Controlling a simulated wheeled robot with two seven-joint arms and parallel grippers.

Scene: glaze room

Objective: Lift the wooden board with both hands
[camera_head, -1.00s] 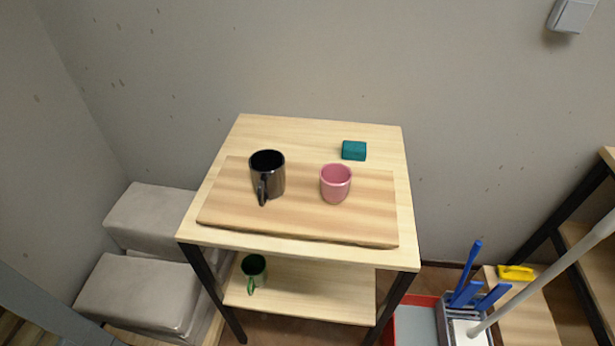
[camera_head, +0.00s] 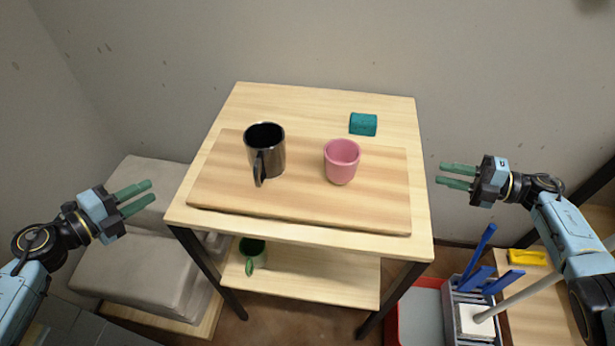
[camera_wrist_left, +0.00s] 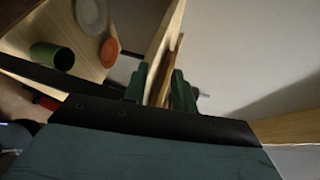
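The wooden board (camera_head: 300,205) lies flat on the light wooden table (camera_head: 300,100). A dark shiny mug (camera_head: 268,158) stands on its left half and a pink cup (camera_head: 341,162) right of its middle. My left gripper (camera_head: 143,197) is open and empty, left of the table and apart from the board. In the left wrist view its green fingers (camera_wrist_left: 158,88) are spread, with the table edge seen beyond and between them. My right gripper (camera_head: 444,175) is open and empty, just right of the table and apart from the board.
A teal block (camera_head: 363,124) lies on the table behind the board. A green mug (camera_head: 252,251) stands on the lower shelf (camera_head: 310,278). Grey cushions (camera_head: 140,245) are at the left. A grey caddy with blue tools (camera_head: 472,312) stands at the lower right.

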